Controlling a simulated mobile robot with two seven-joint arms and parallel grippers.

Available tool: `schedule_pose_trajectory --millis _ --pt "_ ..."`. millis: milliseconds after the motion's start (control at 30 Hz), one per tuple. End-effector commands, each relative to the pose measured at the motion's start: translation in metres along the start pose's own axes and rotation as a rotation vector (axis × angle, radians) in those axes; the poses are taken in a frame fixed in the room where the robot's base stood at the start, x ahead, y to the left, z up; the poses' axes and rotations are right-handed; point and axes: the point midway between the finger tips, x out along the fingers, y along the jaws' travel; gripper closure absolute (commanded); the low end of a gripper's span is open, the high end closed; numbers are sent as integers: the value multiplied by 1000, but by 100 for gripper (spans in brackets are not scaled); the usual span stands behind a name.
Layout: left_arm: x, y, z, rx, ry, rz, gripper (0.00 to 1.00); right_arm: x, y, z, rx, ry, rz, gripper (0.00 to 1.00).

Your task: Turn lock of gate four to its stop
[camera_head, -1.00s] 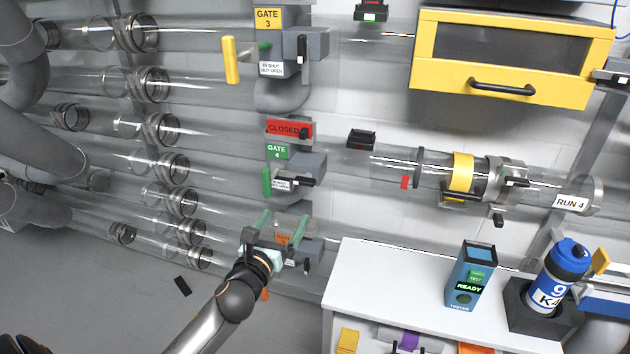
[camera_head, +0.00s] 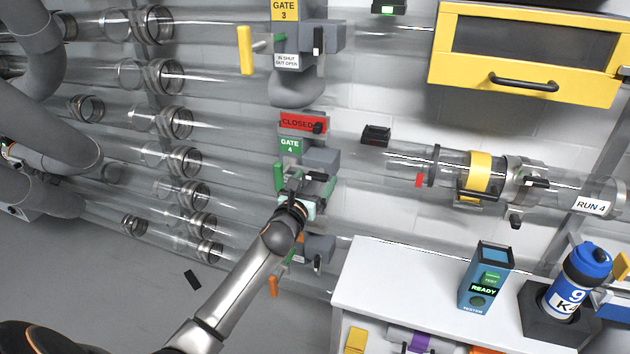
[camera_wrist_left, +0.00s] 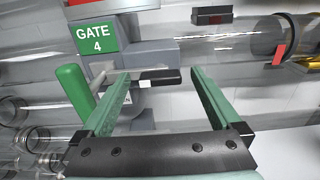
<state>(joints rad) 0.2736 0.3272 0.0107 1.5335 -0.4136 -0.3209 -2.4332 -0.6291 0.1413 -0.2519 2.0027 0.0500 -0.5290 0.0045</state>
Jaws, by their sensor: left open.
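Gate four, with its green label (camera_head: 290,147) reading "GATE 4", is on a clear pipe near the middle of the head view. The label also shows in the left wrist view (camera_wrist_left: 96,38). Its green handle (camera_wrist_left: 75,90) stands left of my fingers. The lock, a black-tipped lever (camera_wrist_left: 160,80), lies roughly level across the grey gate body. My left gripper (camera_wrist_left: 158,77) is open, with one finger on each side of the lever in that view; contact cannot be told. In the head view my left gripper (camera_head: 308,186) covers the lock. My right gripper is not in view.
A red "CLOSED" sign (camera_head: 303,123) is above the gate. Gate three (camera_head: 285,10) with a yellow handle is higher, and another gate with an orange handle (camera_head: 273,286) is below. A white cabinet (camera_head: 390,262) with a tester (camera_head: 486,277) and bottle (camera_head: 577,280) stands at right.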

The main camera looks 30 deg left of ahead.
Motion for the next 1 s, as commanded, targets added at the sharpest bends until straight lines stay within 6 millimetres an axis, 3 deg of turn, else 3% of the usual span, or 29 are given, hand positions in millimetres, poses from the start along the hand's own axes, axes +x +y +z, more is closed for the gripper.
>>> schedule_pose_trajectory --millis 400,1000 --pt "7 0 0 0 0 0 3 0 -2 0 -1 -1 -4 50" --pt "7 0 0 -1 0 0 69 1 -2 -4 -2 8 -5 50"
